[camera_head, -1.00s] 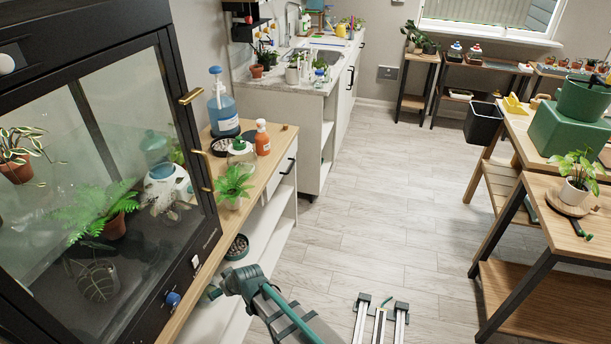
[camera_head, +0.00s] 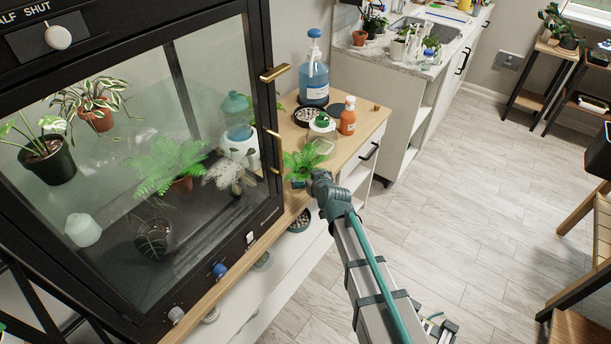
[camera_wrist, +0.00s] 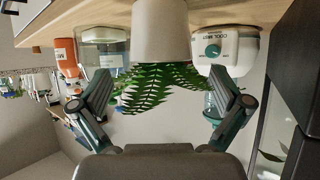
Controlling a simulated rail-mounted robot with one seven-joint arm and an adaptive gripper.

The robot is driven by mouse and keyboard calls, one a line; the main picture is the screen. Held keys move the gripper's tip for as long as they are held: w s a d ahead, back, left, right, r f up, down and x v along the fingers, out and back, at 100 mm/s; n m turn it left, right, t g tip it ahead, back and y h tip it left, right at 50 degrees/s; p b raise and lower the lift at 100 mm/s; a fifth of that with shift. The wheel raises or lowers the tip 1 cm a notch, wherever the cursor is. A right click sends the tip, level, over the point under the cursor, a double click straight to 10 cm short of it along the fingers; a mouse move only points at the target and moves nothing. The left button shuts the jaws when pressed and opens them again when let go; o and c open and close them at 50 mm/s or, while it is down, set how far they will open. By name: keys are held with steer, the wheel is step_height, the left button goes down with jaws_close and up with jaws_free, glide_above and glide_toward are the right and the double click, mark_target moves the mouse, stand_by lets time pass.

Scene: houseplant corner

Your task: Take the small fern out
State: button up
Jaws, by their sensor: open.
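A small bright green fern (camera_head: 305,160) stands on the wooden top just right of the glass case (camera_head: 262,100). In the wrist view, which looks upside down, its fronds (camera_wrist: 150,85) and pale pot (camera_wrist: 160,32) show between my fingers. My gripper (camera_wrist: 174,92) is open, one finger to each side of the fern, with no contact on the pot visible. In the head view my gripper (camera_head: 318,182) is right beside the fern and hides part of its pot. Another, wider fern (camera_head: 165,165) in a terracotta pot shows behind the case's glass.
A blue pump bottle (camera_head: 314,80), an orange bottle (camera_head: 348,116) and a clear jar (camera_head: 322,130) stand behind the fern. In the wrist view, a white cool-mist humidifier (camera_wrist: 228,48) is close beside it. The case holds several other plants.

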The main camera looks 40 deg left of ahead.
mark_target(303, 173)
steer(key=p+x, duration=0.2)
steer(key=x, duration=0.4)
steer(key=shift+f+p, duration=0.2)
steer(key=shift+p, duration=0.2)
steer(key=shift+a+f, duration=0.1)
steer(key=shift+f, duration=0.1)
steer(key=c, duration=1.3)
steer(key=shift+o, duration=0.2)
